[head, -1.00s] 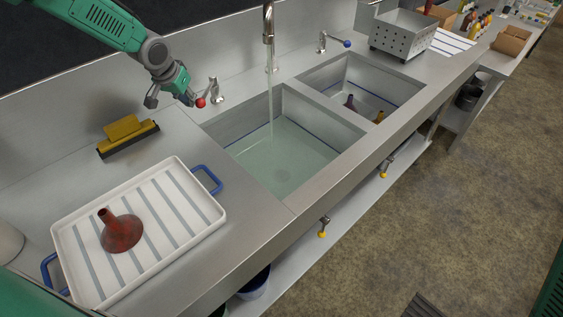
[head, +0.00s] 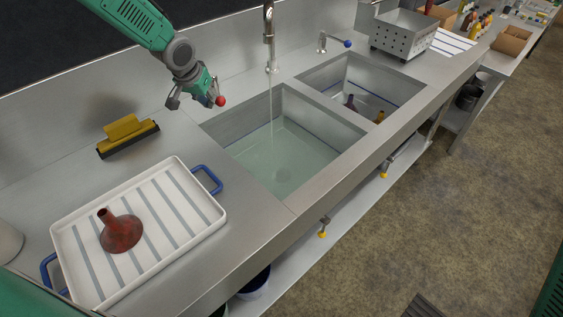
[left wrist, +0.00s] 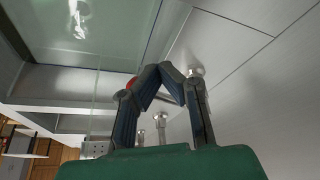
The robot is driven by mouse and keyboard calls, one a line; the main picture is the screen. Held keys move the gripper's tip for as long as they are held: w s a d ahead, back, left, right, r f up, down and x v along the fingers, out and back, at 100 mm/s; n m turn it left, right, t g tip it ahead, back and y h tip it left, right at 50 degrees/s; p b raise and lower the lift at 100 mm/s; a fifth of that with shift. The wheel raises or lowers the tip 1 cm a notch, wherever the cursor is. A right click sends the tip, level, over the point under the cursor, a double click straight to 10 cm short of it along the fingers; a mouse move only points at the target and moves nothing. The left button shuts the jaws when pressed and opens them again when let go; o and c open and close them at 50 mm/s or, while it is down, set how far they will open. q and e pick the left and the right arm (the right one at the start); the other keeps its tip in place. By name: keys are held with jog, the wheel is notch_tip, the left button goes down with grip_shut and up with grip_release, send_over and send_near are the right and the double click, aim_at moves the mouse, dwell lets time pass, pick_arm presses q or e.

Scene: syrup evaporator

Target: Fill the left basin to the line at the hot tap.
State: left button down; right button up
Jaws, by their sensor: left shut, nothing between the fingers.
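The left basin (head: 283,160) holds pale green water, and its blue line (head: 318,139) shows close to the water's edge. A thin stream falls into it from the spout (head: 268,22). The hot tap's red knob (head: 221,101) is at the left of the spout; its post is mostly hidden behind my gripper. My left gripper (head: 204,100) is at the knob, shut and empty, with its fingers beside the knob. In the left wrist view its fingertips (left wrist: 161,69) meet, and the red knob (left wrist: 131,82) shows partly behind one finger. My right gripper is not in view.
A blue-knobbed tap (head: 346,43) stands by the right basin (head: 365,85), which holds bottle- or funnel-like items. A yellow squeegee (head: 124,130) and a white tray (head: 190,212) with a red funnel (head: 120,232) lie left. Yellow-handled valves (head: 322,234) are under the front edge.

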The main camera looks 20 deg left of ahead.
aim_at(220, 100)
pick_arm(q)
jog(key=shift+d+r, duration=0.1)
jog(key=shift+d, duration=0.1)
jog(key=shift+w+d, duration=0.7)
jog(key=shift+d, duration=0.25)
jog(key=shift+w+d, duration=0.15)
jog(key=shift+d, duration=0.15)
jog(key=shift+w+d, duration=0.55)
jog(key=shift+w, duration=0.05)
jog(key=p+v, duration=0.2)
jog(key=v, duration=0.1)
jog(key=w+p+v, duration=0.1)
jog(key=p+v, duration=0.2)
jog(key=a+p+v, duration=0.1)
jog(key=p+v, duration=0.2)
jog(key=shift+w+r, duration=0.35)
